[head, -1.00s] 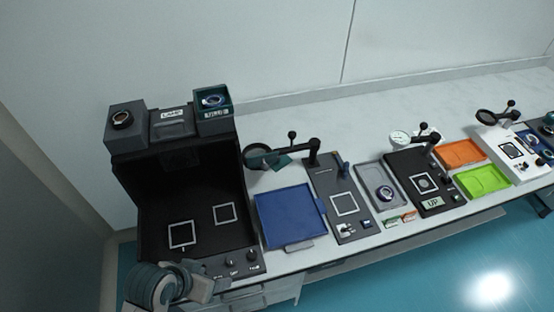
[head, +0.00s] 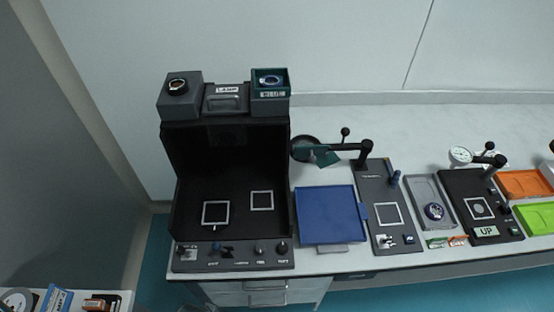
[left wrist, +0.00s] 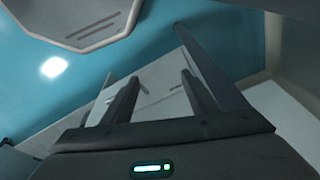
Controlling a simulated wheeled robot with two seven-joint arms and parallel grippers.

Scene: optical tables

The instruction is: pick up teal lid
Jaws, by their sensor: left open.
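A flat teal piece (head: 325,156), which may be the teal lid, lies on the bench at the foot of the wall, partly hidden by a round black lens ring (head: 304,148) and its arm. My right gripper is not in view.
The black booth (head: 228,185) with knobs stands at the bench's left end. A blue tray (head: 330,216), a dark grey plate (head: 380,195) and a black gauge stand (head: 468,190) fill the front. White bench (head: 430,128) behind is mostly clear.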

